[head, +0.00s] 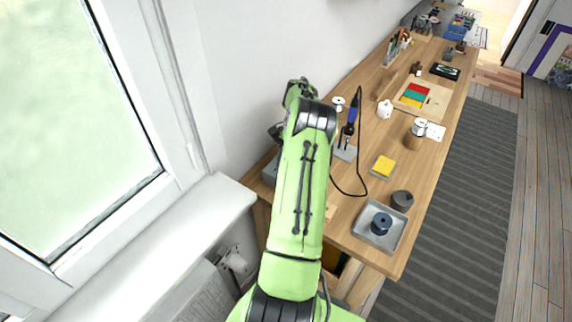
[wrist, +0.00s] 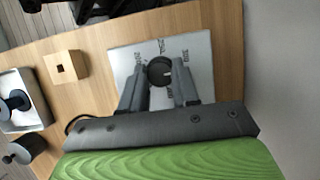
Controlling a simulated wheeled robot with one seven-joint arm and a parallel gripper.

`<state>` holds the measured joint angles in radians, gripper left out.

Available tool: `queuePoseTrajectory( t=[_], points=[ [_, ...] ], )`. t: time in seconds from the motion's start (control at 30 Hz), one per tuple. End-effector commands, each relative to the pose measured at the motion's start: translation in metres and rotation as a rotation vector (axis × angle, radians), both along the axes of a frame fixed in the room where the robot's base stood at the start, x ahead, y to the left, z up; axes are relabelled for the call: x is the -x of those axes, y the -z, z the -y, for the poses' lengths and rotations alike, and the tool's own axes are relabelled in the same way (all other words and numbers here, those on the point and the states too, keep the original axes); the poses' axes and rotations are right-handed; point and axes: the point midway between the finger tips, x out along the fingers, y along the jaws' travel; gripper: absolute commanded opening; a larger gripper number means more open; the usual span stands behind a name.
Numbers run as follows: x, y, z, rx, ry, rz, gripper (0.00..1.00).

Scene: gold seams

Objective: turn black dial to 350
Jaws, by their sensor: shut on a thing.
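The black dial (wrist: 160,71) sits on a light grey plate (wrist: 197,48) printed with small numbers around it, seen in the wrist view. A pale mark shows on the dial's face; I cannot read which number it points to. My gripper (wrist: 160,82) has one finger on each side of the dial and is shut on it. The finger bases hide the lower part of the plate. In the head view my green arm hides the gripper's tips and the dial.
In the wrist view a wooden block with a hole (wrist: 66,66) stands left of the plate. A yellow sponge (head: 383,166) and soldering iron stand (head: 345,152) are near my arm. A wall borders the bench.

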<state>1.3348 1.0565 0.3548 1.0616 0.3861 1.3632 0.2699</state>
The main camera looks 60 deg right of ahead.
Motion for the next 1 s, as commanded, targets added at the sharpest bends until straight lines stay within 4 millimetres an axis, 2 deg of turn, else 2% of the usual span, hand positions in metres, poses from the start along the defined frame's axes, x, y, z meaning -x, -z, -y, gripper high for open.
queuePoseTrajectory(
  t=[0.2,0.5,1.0],
  points=[
    [0.0016,0.0014,0.0009,0.005,0.187,0.003,0.0],
    [0.0024,0.0012,0.0003,0.005,0.372,0.003,0.0],
    [0.0029,-0.0001,-0.0001,0.003,0.464,0.001,0.0]
  ],
)
